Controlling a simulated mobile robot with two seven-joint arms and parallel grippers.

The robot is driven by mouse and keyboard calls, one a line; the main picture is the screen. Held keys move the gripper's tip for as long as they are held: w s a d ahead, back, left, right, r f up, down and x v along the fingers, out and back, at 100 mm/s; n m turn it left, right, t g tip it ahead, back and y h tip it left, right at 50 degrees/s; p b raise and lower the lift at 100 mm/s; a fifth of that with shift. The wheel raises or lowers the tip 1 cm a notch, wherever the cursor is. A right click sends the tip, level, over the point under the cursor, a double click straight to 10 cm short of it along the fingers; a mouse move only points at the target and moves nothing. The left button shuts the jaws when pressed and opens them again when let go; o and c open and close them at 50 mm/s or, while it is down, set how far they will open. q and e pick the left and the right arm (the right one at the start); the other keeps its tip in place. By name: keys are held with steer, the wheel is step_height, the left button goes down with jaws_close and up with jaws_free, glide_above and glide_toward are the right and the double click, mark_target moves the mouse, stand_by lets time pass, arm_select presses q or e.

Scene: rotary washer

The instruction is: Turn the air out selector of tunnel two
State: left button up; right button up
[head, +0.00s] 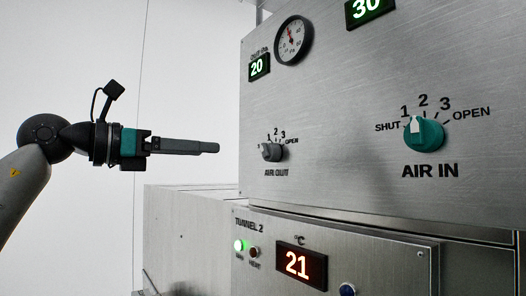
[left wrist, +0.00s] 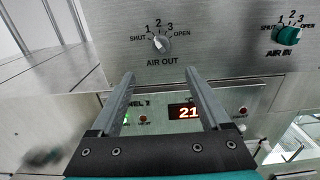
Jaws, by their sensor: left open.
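The grey AIR OUT selector knob (head: 271,152) sits on the upper steel panel, left of the AIR IN knob. It also shows in the left wrist view (left wrist: 160,44), above and between my fingertips. Its scale reads SHUT, 1, 2, 3, OPEN. Its pale pointer leans up and left, towards the SHUT and 1 side; the exact mark is hard to tell. My left gripper (head: 215,147) is level, left of the knob and apart from it. In the left wrist view its two fingers (left wrist: 160,77) are spread with nothing between them. My right gripper is not in view.
The teal AIR IN knob (head: 425,134) is to the right, its white pointer near 1. A round gauge (head: 293,40) is above. Below, the TUNNEL 2 panel has a red 21 display (head: 302,264) and a green lamp (head: 239,245). Free space lies left of the panel.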

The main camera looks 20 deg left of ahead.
mark_target(263, 153)
arm_select(q)
steer(key=p+x, duration=0.4)
steer(key=x, duration=0.9)
steer(key=shift+w+d, duration=0.25)
steer(key=shift+d, duration=0.05)
steer(key=shift+w+d, duration=0.15)
steer(key=shift+w, duration=0.1)
steer(key=shift+c, duration=0.2)
jaws_close()
